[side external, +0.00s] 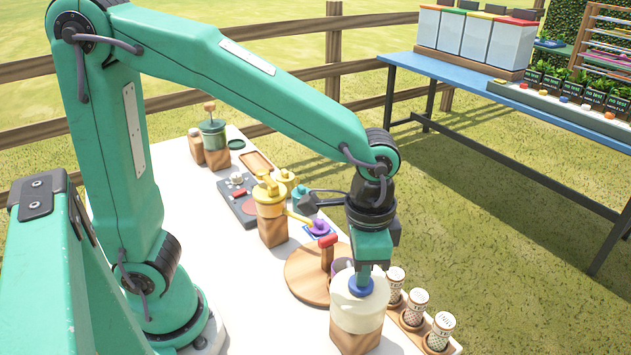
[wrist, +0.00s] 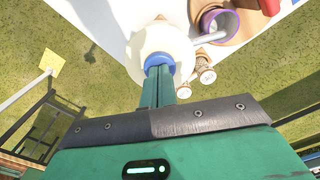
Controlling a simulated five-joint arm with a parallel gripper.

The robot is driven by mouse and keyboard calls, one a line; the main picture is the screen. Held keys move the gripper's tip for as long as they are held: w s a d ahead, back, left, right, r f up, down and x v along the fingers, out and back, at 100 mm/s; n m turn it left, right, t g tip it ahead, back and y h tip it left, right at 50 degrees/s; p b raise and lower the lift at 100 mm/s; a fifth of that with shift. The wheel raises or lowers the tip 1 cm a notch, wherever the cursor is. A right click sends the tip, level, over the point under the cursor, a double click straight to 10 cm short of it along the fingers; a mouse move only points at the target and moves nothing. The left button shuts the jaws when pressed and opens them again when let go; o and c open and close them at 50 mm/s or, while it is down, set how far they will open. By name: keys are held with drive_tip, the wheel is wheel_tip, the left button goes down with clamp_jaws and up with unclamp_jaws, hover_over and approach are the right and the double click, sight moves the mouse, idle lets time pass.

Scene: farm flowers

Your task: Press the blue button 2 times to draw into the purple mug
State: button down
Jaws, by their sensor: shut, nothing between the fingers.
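The blue button (side external: 361,288) sits on top of a rounded cream dispenser (side external: 357,311) on a wooden block; it also shows in the wrist view (wrist: 159,59). My gripper (side external: 369,277) is shut and empty, pointing down with its fingertips at the button. In the wrist view the fingertips (wrist: 159,73) overlap the button's near edge; I cannot tell whether it is pressed down. The purple mug (wrist: 217,21) stands beside the dispenser, under the end of its pale spout (wrist: 209,38). In the side view the mug (side external: 339,265) is mostly hidden behind the dispenser. Its contents are unclear.
A round wooden board (side external: 306,272) with a red-topped handle (side external: 327,241) is beside the dispenser. Several patterned shakers (side external: 414,308) stand at the right table edge. A yellow dispenser (side external: 270,196) and a grey device (side external: 238,201) are farther back.

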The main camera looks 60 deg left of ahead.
drive_tip(key=shift+r, duration=0.1)
idle(0.3)
drive_tip(key=shift+r, duration=1.2)
drive_tip(key=shift+f, duration=1.15)
idle(2.6)
drive_tip(key=shift+r, duration=1.15)
idle(1.5)
